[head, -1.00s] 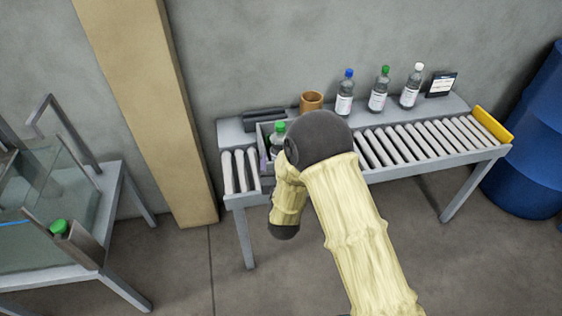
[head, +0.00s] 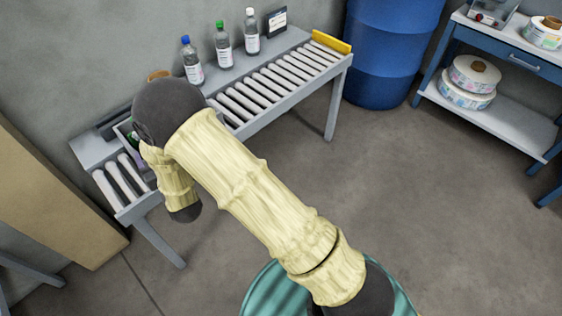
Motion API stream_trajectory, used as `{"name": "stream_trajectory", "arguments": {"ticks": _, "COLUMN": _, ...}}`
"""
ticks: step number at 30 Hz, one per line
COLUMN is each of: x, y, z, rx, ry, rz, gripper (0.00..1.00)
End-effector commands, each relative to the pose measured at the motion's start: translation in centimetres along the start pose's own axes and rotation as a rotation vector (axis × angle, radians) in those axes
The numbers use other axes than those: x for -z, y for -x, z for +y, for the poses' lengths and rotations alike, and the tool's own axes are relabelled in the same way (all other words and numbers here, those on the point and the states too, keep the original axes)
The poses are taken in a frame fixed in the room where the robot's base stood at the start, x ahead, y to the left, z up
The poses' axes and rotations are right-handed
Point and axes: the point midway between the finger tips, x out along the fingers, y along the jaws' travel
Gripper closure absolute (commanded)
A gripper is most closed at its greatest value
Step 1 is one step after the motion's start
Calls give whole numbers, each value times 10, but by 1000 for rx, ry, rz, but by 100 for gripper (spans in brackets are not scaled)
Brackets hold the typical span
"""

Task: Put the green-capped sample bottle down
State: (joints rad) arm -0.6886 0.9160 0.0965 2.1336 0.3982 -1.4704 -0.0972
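Part of a green cap (head: 134,137) shows at the left of the conveyor, in a small grey bin, mostly hidden behind my arm. The bottle's body and whether anything holds it are hidden. Another green-capped bottle (head: 224,48) with a white label stands upright on the back ledge of the conveyor, between a blue-capped bottle (head: 193,64) and a white-capped bottle (head: 251,34). My arm reaches over the conveyor's left part and bends down there. My gripper does not show.
The roller conveyor (head: 268,92) has bare rollers on its right, up to a yellow end stop (head: 332,41). A small display (head: 276,22) stands on the ledge. A blue drum (head: 388,60) and a blue bench (head: 510,115) with label reels (head: 474,82) are at the right. Open floor lies in front.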

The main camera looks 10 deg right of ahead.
Motion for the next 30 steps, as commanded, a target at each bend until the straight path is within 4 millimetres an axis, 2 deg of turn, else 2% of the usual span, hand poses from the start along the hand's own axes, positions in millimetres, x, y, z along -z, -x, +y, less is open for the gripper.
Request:
{"name": "stream_trajectory", "arguments": {"ticks": 4, "x": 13, "y": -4, "z": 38, "rx": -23, "ry": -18, "rz": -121, "gripper": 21}}
{"name": "stream_trajectory", "arguments": {"ticks": 7, "x": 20, "y": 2, "z": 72, "rx": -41, "ry": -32, "rz": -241, "gripper": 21}}
{"name": "stream_trajectory", "arguments": {"ticks": 11, "x": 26, "y": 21, "z": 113, "rx": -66, "ry": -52, "rz": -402, "gripper": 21}}
{"name": "stream_trajectory", "arguments": {"ticks": 14, "x": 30, "y": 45, "z": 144, "rx": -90, "ry": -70, "rz": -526, "gripper": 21}}
{"name": "stream_trajectory", "arguments": {"ticks": 20, "x": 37, "y": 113, "z": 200, "rx": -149, "ry": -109, "rz": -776, "gripper": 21}}
{"name": "stream_trajectory", "arguments": {"ticks": 24, "x": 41, "y": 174, "z": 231, "rx": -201, "ry": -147, "rz": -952, "gripper": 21}}
{"name": "stream_trajectory", "arguments": {"ticks": 30, "x": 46, "y": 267, "z": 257, "rx": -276, "ry": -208, "rz": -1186, "gripper": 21}}
